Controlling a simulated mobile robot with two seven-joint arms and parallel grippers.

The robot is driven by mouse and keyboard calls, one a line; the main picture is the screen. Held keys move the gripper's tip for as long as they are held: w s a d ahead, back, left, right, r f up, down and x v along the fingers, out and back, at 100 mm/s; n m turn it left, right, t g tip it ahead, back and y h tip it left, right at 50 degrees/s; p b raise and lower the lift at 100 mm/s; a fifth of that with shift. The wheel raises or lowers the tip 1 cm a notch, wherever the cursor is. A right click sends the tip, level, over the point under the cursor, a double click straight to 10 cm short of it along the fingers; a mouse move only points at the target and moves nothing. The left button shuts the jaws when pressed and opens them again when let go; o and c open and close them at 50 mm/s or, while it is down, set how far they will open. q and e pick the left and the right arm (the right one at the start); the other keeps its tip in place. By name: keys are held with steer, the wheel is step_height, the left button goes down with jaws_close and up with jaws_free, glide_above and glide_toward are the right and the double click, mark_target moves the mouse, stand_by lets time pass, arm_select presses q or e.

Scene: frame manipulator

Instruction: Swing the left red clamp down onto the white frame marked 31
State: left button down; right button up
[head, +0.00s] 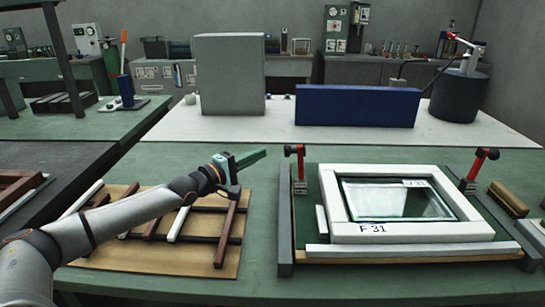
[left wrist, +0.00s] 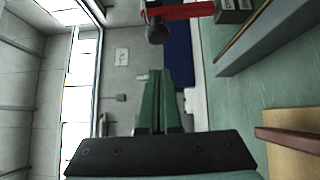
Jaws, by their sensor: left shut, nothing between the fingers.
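The white frame (head: 420,232) marked F 31 lies flat on the fixture at the right, around a glass pane (head: 385,203). The left red clamp (head: 301,166) stands upright at the fixture's back left corner, its arm raised off the frame and its black knob pointing left. Its red arm (left wrist: 188,12) and knob also show at the top of the left wrist view. My left gripper (head: 262,154) is shut and empty, its green fingers pointing right toward the clamp, apart from it. The closed fingers (left wrist: 159,75) also show in the left wrist view. My right gripper is out of view.
A right red clamp (head: 481,163) also stands raised. A brush (head: 508,199) lies right of the fixture. Brown and white strips lie on a wooden board (head: 215,262) below my left arm. A blue block (head: 357,106) and grey box (head: 229,75) stand behind.

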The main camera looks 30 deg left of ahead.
arm_select(q)
steer(key=w+d+p, duration=0.2)
steer(key=d, duration=0.1)
steer(key=shift+w+d+r, duration=0.1)
steer(key=shift+w+d, duration=0.05)
steer(key=shift+d, duration=0.05)
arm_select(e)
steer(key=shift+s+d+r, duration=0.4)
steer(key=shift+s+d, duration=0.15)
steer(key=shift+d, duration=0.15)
